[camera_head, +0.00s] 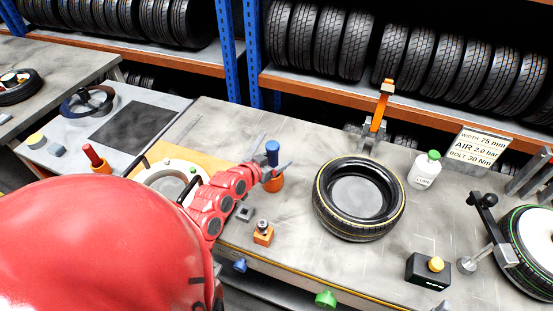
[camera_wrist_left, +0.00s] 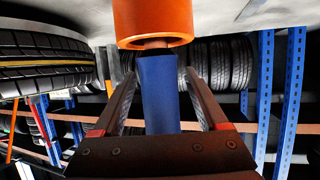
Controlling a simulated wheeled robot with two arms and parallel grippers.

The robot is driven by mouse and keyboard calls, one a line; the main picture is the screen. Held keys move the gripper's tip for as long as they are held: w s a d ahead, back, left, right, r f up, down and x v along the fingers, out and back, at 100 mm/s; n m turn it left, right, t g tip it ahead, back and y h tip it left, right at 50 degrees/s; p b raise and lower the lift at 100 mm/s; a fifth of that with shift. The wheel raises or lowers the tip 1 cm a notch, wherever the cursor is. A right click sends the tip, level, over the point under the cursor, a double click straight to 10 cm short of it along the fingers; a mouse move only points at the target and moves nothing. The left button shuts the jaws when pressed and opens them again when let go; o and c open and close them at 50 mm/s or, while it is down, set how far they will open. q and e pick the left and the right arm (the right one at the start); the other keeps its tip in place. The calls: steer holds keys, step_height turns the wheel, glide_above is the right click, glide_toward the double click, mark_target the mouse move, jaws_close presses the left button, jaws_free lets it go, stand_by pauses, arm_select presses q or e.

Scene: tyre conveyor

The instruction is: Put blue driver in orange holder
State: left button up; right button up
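The blue driver (camera_head: 272,148) stands upright at the orange holder (camera_head: 273,184) on the workbench. In the left wrist view the blue handle (camera_wrist_left: 157,95) is close to the orange holder (camera_wrist_left: 153,22), with a short bit of shaft showing between them. The lower end of the shaft is hidden in the holder. My left gripper (camera_head: 271,155) has its fingers on either side of the blue handle. In the left wrist view the fingers (camera_wrist_left: 160,85) are spread, with narrow gaps beside the handle. My right gripper is out of view.
A tyre (camera_head: 360,198) lies right of the holder, with a white bottle (camera_head: 425,170) behind it. A red-handled tool (camera_head: 92,155) stands at the left. A black box (camera_head: 428,271) is at the front right.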

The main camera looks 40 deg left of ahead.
arm_select(q)
steer(key=shift+r, duration=0.15)
steer(key=shift+s+a, duration=0.1)
steer(key=shift+s, duration=0.2)
steer(key=b+v, duration=0.1)
steer(key=v, duration=1)
steer(key=shift+s+b, duration=0.2)
steer(key=shift+b, duration=0.1)
